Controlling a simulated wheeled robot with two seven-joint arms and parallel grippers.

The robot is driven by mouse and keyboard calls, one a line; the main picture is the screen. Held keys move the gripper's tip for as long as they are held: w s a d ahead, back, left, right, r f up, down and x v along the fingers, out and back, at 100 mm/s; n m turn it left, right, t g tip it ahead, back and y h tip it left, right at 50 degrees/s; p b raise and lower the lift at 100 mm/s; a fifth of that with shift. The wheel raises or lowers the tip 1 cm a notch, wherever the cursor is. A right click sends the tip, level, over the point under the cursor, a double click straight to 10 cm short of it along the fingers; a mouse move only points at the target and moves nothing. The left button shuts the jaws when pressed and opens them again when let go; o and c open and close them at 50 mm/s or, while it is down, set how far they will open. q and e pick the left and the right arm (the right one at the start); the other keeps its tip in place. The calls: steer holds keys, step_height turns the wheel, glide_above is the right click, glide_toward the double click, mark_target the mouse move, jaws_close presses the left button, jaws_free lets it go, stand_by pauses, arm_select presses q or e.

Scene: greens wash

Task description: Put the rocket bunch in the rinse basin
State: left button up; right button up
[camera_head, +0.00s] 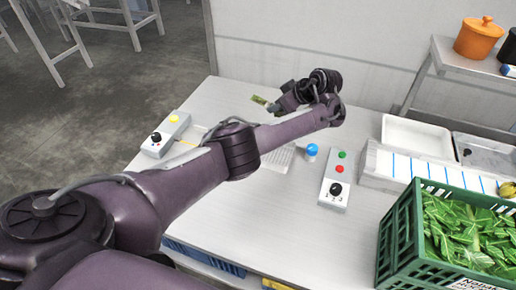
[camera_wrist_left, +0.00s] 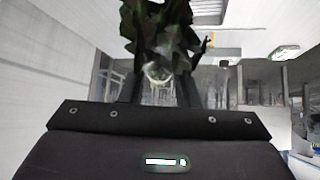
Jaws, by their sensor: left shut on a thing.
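My left gripper (camera_head: 272,106) is held over the far part of the white table and is shut on the rocket bunch (camera_head: 259,100). In the head view only a small green piece of the bunch shows beyond the fingers. In the left wrist view the bunch (camera_wrist_left: 158,35) is dark green and leafy, with its pale stem end between the two fingers (camera_wrist_left: 160,88). I cannot tell for sure which thing is the rinse basin; my left arm covers part of the table. My right gripper is not in view.
A green crate (camera_head: 400,235) of leafy greens stands at front right. A white tray (camera_head: 415,136) is behind it. A control box (camera_head: 335,185) with buttons, a blue-capped item (camera_head: 311,152) and another switch box (camera_head: 165,135) stand on the table. An orange pot (camera_head: 478,40) is on the shelf.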

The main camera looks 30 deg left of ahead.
mark_target(259, 98)
arm_select(q)
steer(key=s+a+r+n+g, duration=0.1)
steer(key=s+a+n+g, duration=0.1)
steer(key=a, duration=0.1)
steer(key=s+a+r+n+g, duration=0.1)
steer(key=shift+s+a+r, duration=0.3)
steer(key=shift+r, duration=0.05)
step_height(259, 98, down, 15)
steer(key=b, duration=0.6)
steer(key=shift+f+b, duration=1.15)
steer(key=shift+f, duration=1.2)
steer(key=shift+s, duration=0.1)
steer(key=o, duration=1)
